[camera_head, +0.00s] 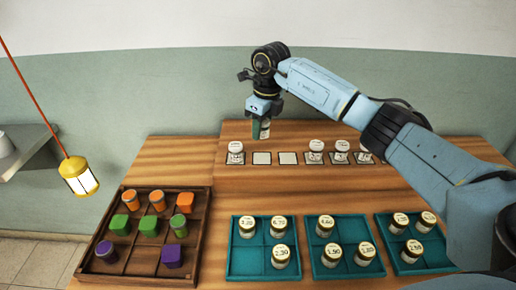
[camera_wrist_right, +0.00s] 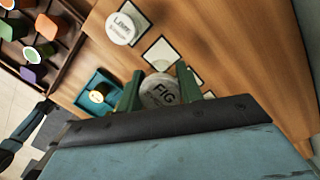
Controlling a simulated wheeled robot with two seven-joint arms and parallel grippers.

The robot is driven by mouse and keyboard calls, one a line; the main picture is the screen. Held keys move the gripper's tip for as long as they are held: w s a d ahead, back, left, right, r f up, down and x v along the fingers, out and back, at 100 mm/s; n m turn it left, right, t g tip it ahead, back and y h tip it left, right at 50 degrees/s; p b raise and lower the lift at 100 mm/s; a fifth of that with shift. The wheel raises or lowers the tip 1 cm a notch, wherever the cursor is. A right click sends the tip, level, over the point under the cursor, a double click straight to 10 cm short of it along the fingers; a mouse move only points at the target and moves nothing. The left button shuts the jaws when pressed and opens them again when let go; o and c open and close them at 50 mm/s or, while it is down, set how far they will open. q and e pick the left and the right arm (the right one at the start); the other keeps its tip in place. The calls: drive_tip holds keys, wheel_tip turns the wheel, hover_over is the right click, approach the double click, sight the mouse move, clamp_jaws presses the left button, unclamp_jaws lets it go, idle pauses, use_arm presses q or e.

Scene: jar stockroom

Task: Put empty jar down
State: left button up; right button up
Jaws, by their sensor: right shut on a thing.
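My right gripper (camera_head: 260,128) is shut on a small jar (camera_head: 266,132) and holds it above the back of the wooden table. In the right wrist view, the jar (camera_wrist_right: 160,92) has a pale lid that reads "FIG" and sits between the green fingers. Whether it is empty cannot be seen. Near it lie two bare white squares, a left one (camera_head: 262,158) and a right one (camera_head: 288,158), in a row of dark-edged squares. My left gripper is not in view.
A white-lidded jar (camera_head: 235,153) stands left of the bare squares; several stand to the right, one (camera_head: 316,150) closest. Three teal trays with gold-lidded jars line the front, the left one (camera_head: 233,262) nearest a wooden crate (camera_head: 197,225). A lantern (camera_head: 78,176) hangs left.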

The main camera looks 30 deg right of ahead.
sight(266, 122)
drive_tip(key=shift+s+f, duration=0.1)
drive_tip(key=shift+f, duration=3.85)
drive_tip(key=o, duration=1)
drive_tip(key=shift+f, duration=0.15)
drive_tip(key=r, duration=0.4)
drive_tip(key=s+r, duration=0.1)
drive_tip(key=r, duration=0.7)
drive_tip(key=shift+s+d+r, duration=0.15)
drive_tip(key=shift+d, duration=0.15)
